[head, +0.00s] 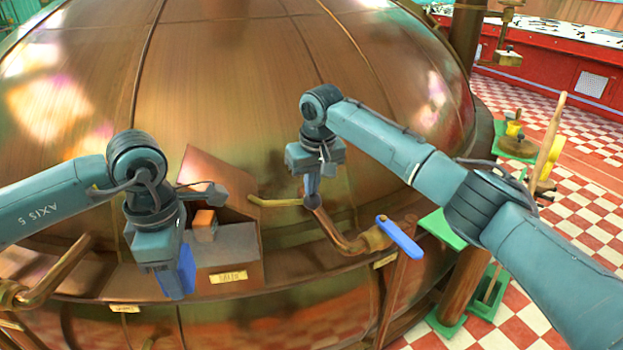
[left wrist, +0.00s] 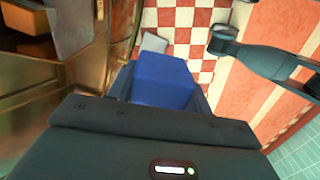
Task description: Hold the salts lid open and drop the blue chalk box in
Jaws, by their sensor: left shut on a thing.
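The salts box (head: 245,272) is a brown bin with a yellow label on the front of the copper kettle. Its brown lid (head: 212,172) stands raised at the back. An orange block (head: 204,222) shows in the opening, on or beside a grey part. My left gripper (head: 172,272) is shut on the blue chalk box (head: 186,270), in front and left of the bin. The blue chalk box also shows in the left wrist view (left wrist: 163,80). My right gripper (head: 312,188) points down to the right of the lid, apart from it; its finger gap is hidden.
A copper pipe (head: 335,236) with a blue-handled valve (head: 400,238) lies right of the bin, under my right gripper. Another bent pipe (head: 60,268) is at the left. Green-based stands (head: 515,145) are on the checkered floor at the right.

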